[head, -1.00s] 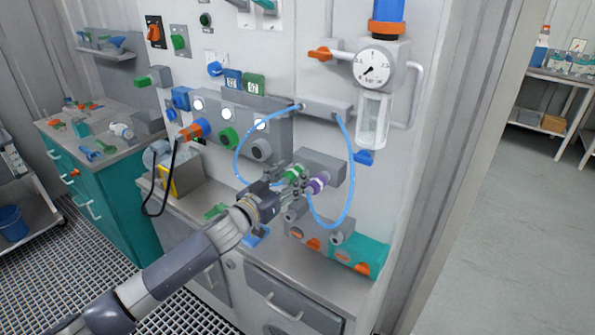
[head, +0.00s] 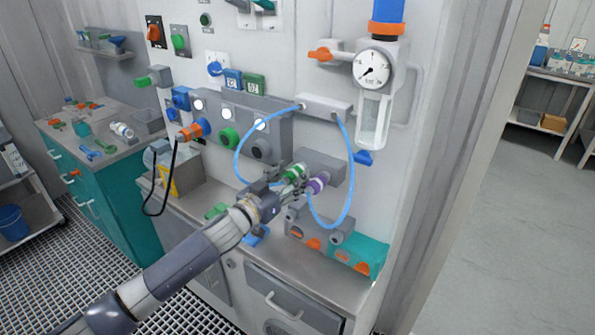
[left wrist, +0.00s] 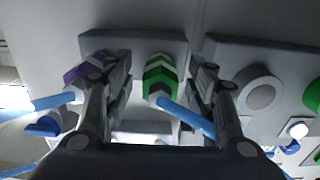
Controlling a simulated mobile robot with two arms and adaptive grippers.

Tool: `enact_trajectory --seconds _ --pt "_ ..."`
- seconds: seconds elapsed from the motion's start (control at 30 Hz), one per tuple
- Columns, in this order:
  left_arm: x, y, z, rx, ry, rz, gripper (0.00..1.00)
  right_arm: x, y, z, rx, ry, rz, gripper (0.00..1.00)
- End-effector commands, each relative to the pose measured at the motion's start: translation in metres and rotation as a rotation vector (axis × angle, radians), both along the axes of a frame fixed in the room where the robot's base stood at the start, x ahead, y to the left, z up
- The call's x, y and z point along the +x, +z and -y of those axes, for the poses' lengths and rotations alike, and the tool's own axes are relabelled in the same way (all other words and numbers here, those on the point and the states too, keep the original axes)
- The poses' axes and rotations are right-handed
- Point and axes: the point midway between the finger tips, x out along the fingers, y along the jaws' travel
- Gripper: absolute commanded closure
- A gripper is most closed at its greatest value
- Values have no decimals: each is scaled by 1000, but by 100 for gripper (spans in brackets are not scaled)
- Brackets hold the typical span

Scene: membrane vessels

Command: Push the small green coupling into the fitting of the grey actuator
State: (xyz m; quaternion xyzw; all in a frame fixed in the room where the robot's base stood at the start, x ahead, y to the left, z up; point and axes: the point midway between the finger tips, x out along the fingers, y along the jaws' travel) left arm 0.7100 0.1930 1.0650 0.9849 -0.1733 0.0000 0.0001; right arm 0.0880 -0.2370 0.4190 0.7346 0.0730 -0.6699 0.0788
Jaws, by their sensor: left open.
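The small green coupling (head: 293,173), with white bands, sits at the front of the grey actuator (head: 328,168); how deep it is in the fitting cannot be told. In the left wrist view the green coupling (left wrist: 159,76) shows between my two spread fingers, apart from both, with a blue hose running from its near end. The grey actuator (left wrist: 140,42) is behind it. My left gripper (head: 282,190) is open, just in front of and below the coupling. My right gripper is not in view.
A purple coupling (head: 317,183) with a blue hose (head: 351,190) sits close beside the green one. A grey block with orange parts (head: 312,242) and a teal box (head: 364,256) are below. A pressure gauge (head: 373,70) hangs above right. The floor at right is clear.

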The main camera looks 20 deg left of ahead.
Motion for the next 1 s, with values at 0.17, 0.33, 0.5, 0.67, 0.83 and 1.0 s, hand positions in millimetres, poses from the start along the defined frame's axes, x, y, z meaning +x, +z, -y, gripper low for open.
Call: enact_trajectory --seconds 0.17,0.33,0.5,0.67,0.83,1.0 --pt "0 0 0 0 0 0 49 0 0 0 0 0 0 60" --pt "0 1 0 0 0 -1 49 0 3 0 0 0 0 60" --pt "0 0 0 -1 0 0 49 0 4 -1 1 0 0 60" --pt "0 0 0 0 0 0 56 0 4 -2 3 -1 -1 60" --pt "0 0 0 0 0 0 94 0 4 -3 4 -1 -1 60" --pt "0 0 0 0 0 0 100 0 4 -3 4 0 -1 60"
